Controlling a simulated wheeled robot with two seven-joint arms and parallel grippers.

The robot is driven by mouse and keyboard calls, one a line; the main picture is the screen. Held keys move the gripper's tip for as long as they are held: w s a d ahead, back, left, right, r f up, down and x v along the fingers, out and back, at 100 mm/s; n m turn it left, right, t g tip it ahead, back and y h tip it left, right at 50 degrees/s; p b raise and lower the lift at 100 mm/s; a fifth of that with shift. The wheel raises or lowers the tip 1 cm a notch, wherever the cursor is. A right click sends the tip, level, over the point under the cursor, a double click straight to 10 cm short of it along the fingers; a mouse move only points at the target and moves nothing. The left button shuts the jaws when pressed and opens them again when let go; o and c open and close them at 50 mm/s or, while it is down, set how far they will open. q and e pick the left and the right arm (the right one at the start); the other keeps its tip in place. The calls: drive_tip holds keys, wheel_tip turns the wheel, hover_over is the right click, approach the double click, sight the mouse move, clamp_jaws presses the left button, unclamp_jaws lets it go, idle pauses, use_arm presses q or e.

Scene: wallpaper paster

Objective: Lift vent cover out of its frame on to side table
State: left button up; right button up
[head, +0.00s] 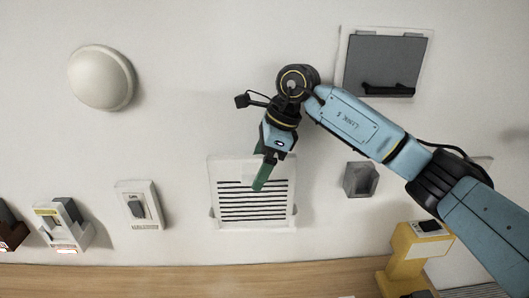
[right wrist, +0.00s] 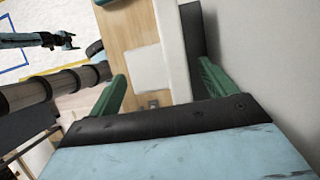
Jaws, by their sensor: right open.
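The vent cover (head: 252,207), a white panel with dark horizontal slats, sits in its frame (head: 212,180) on the wall in the head view. My right gripper (head: 261,180) is in front of its upper part, green fingers pointing down. In the right wrist view the two green fingers of my right gripper (right wrist: 163,74) are spread apart, with a white edge (right wrist: 172,50) showing between them, likely the vent's. I cannot tell whether they touch it. My left gripper (right wrist: 65,41) shows small at the upper left of the right wrist view; its jaws are unclear. I cannot pick out the side table for sure.
A wooden surface (head: 200,279) runs along the bottom of the head view. A white dome (head: 101,78), a switch (head: 138,207), a grey panel (head: 383,65) and a small grey box (head: 360,179) are on the wall. A yellow device (head: 415,247) stands at lower right.

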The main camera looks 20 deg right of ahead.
drive_tip(key=shift+c, duration=0.2)
drive_tip(key=c, duration=1.1)
drive_tip(key=shift+r, duration=0.15)
drive_tip(key=shift+r+p, duration=1.8)
drive_tip(key=shift+r, duration=1.15)
wheel_tip(320, 180, up, 4)
drive_tip(key=shift+f+p, duration=0.1)
drive_tip(key=shift+p, duration=1.1)
drive_tip(key=shift+f, duration=0.1)
